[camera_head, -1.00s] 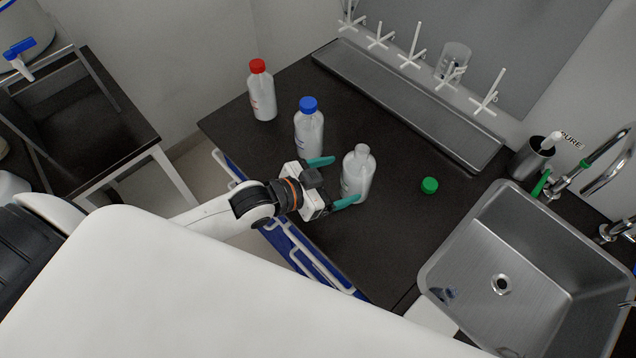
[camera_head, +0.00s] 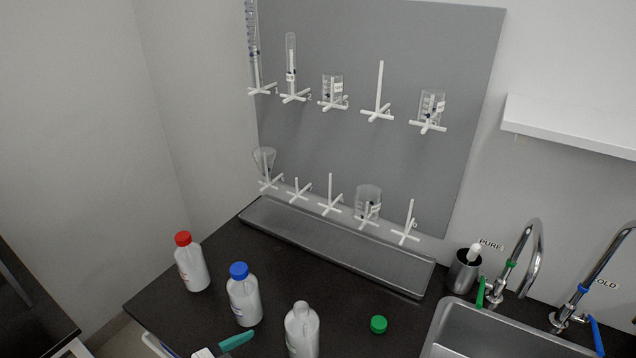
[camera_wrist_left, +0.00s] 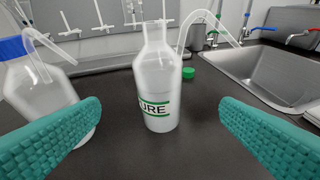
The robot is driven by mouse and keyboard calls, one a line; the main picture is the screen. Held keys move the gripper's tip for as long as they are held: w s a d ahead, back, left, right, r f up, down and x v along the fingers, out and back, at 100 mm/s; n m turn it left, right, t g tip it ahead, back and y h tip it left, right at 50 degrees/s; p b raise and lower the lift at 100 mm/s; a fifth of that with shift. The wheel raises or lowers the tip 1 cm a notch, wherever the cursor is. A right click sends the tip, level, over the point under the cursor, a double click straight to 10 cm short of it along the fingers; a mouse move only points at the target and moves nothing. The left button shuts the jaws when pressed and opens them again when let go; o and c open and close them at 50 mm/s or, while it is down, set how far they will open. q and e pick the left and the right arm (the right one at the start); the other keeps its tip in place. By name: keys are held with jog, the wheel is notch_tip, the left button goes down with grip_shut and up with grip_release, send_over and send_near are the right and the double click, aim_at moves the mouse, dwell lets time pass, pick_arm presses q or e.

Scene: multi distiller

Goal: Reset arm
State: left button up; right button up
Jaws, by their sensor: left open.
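My left gripper (camera_wrist_left: 160,133) is open and empty in the left wrist view, with a teal ridged finger on each side. An uncapped white bottle (camera_wrist_left: 157,85) with a green-banded label ending in "URE" stands upright ahead, between the fingers in the picture and touching neither. It also shows at the bottom of the head view (camera_head: 302,333). There only one teal finger (camera_head: 237,340) of my left gripper shows, left of this bottle; the rest is cut off. My right gripper is not in view.
Blue-capped (camera_head: 243,297) and red-capped (camera_head: 191,264) bottles stand to the left. A green cap (camera_head: 378,324) lies right of the open bottle. A metal tray (camera_head: 335,247) runs below the glassware pegboard (camera_head: 380,165). The sink (camera_head: 480,325) is at right.

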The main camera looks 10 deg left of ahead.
pick_arm(q)
jog(key=s+f+n+g+y, duration=0.1)
jog(key=s+a+f+n+g+y, duration=0.1)
jog(key=y, duration=0.1)
jog(key=s+f+n+y, duration=0.1)
jog(key=s, duration=0.1)
jog(key=shift+s+a+f+g+y, duration=0.1)
jog(key=shift+a+f+g+y, duration=0.2)
jog(key=shift+a+f+g, duration=0.1)
jog(key=s+a+f+n+g+y, duration=0.25)
jog(key=s+g, duration=0.25)
jog(key=s, duration=0.3)
notch_tip(320, 180, down, 28)
jog(key=s+g, duration=0.1)
jog(key=s, duration=0.2)
jog(key=s+a+f+g, duration=0.1)
jog(key=s+a+f, duration=0.2)
jog(key=s+f, duration=1.1)
jog(key=shift+s+f+b, duration=0.25)
jog(key=shift+s+b, duration=0.05)
jog(key=shift+s, duration=0.3)
